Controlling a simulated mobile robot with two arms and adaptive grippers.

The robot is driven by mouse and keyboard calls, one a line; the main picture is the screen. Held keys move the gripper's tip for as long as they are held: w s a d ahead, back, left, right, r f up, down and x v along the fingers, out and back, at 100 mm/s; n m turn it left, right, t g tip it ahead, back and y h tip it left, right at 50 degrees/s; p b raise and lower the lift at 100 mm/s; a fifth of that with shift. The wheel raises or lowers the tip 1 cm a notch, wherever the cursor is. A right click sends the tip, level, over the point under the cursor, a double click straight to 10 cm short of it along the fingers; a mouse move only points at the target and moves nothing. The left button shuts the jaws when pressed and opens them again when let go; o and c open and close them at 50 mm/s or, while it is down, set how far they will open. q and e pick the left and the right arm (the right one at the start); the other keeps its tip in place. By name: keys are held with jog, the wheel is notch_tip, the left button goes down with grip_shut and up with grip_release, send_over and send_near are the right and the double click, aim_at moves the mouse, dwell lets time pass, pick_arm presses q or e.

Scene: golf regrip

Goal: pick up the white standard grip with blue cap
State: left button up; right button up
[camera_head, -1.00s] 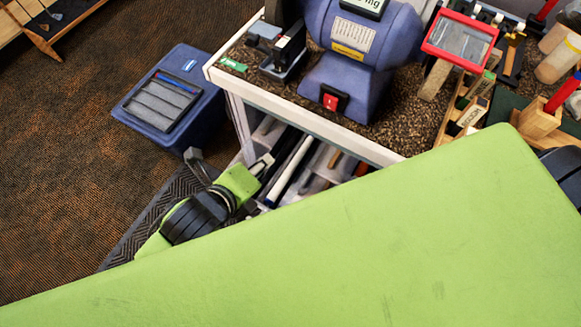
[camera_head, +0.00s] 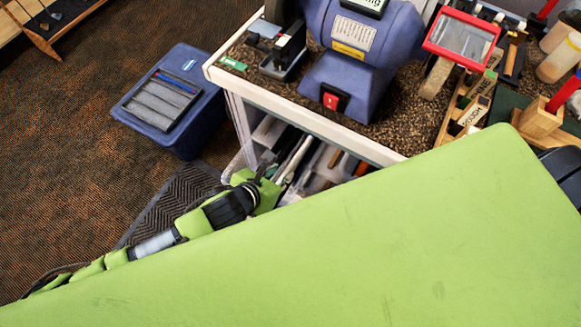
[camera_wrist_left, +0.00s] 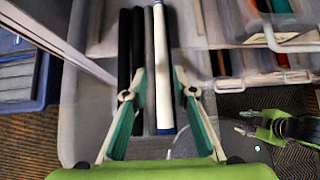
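The white grip (camera_wrist_left: 161,60) lies lengthwise in a grey bin in the left wrist view, its blue cap (camera_wrist_left: 166,131) at the end nearest me. Black grips (camera_wrist_left: 125,60) lie just left of it. My left gripper (camera_wrist_left: 160,85) is open, with one green-padded finger on each side of the white grip and the black grip beside it. Whether the fingers touch anything I cannot tell. In the head view my left gripper (camera_head: 268,166) reaches under the bench edge.
The white-edged bench (camera_head: 300,112) stands over the bins and carries a blue grinder (camera_head: 345,85). More clear bins (camera_wrist_left: 265,65) stand at the right in the wrist view. A blue box (camera_head: 190,135) sits on the floor to the left.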

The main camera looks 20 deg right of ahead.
aim_at(289, 170)
pick_arm(q)
jog(key=shift+x, duration=2.75)
jog(key=shift+s+d, duration=0.1)
jog(key=shift+s, duration=0.05)
grip_shut()
